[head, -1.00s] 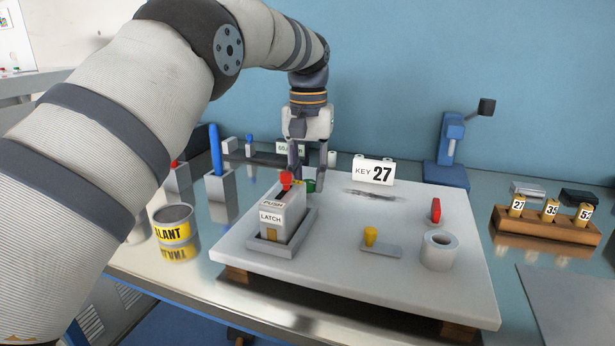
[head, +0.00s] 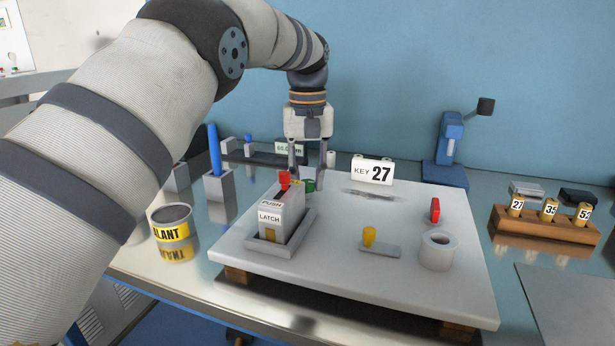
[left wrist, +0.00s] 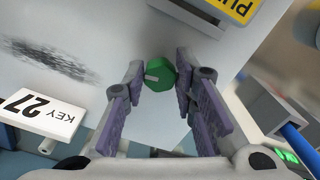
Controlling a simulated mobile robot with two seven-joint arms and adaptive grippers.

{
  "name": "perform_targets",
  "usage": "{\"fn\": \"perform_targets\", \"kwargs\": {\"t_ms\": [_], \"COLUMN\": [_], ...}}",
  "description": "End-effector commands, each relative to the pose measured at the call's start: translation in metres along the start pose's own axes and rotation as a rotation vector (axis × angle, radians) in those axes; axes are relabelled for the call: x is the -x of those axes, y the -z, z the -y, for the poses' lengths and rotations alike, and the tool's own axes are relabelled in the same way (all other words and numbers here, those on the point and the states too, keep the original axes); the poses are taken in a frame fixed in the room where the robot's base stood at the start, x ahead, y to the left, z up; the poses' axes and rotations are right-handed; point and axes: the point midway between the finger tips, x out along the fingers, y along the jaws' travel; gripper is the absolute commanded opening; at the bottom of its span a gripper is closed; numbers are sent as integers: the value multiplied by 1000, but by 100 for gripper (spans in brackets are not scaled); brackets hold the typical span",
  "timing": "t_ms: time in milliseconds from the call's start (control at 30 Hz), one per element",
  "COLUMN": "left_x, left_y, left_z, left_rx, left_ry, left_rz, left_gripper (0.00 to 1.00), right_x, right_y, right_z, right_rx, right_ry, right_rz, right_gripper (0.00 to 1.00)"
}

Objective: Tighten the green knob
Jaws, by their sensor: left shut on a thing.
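The green knob (head: 309,185) stands on the light grey board (head: 330,262), behind the latch box, which partly hides it in the head view. In the left wrist view the faceted green knob (left wrist: 160,76) shows a pale mark on top. My left gripper (head: 307,178) points down over it, one finger on each side. The left wrist view shows the fingers (left wrist: 156,82) shut on the knob. My right gripper is in neither view.
The latch box (head: 283,215) with a red lever stands close in front of the knob. A KEY 27 sign (head: 372,171) stands to its right. The board also bears a yellow knob (head: 369,235), a red piece (head: 435,210) and a grey ring (head: 437,250). A sealant can (head: 172,222) stands left.

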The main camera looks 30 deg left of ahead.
Motion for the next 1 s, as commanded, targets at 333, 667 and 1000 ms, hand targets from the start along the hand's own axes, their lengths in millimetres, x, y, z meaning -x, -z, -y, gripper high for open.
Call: {"fn": "perform_targets", "kwargs": {"t_ms": [333, 667, 1000], "left_x": [-3, 23, 70], "left_y": [-1, 1, 0], "left_z": [0, 0, 0], "left_rx": [-1, -2, -2], "left_ry": [3, -1, 2], "left_rz": [6, -2, 4], "left_gripper": [46, 46, 46], "right_x": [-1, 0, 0], "right_y": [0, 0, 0], "right_z": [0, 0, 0], "right_rx": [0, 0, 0], "right_ry": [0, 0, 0], "right_rz": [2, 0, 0], "right_gripper": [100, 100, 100]}}
